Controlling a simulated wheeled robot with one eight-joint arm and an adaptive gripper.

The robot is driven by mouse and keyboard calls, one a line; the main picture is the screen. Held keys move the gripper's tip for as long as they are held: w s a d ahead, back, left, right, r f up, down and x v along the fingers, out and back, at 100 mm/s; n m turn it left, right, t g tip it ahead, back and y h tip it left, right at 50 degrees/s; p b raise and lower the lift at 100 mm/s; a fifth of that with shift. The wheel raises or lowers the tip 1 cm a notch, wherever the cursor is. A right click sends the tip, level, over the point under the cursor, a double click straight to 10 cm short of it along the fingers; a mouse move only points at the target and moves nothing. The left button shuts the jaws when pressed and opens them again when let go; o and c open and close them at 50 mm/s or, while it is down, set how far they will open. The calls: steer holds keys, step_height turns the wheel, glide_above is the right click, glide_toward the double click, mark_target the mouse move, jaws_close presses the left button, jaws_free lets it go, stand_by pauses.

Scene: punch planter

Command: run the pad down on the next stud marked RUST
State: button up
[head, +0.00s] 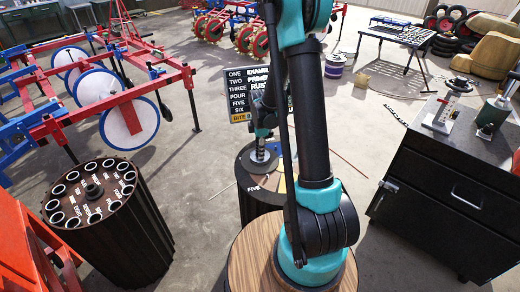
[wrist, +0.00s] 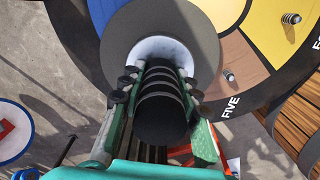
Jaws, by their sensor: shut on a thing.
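My gripper (wrist: 165,100) is shut on a black ribbed handle (wrist: 162,112). Below the handle is a broad grey round pad (wrist: 125,50) with a pale hub, over the round stand. The stand has coloured sectors and a dark rim (wrist: 248,98) lettered FIVE. A short metal stud (wrist: 229,77) stands on the brown sector beside the pad, and another stud (wrist: 291,18) stands on the yellow sector. The pad hides part of the top, and whether it touches anything is unclear. In the head view my gripper (head: 262,138) is above the stand (head: 246,187), partly behind my arm.
A sign (head: 240,95) behind lists ONE to SIX; words including RUST show, but my arm hides part. A dark drum (head: 120,225) with white rings stands left, a dark cabinet (head: 440,165) right. Red and blue farm frames (head: 110,100) fill the back left.

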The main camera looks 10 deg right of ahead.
steer(key=shift+r, duration=2.55)
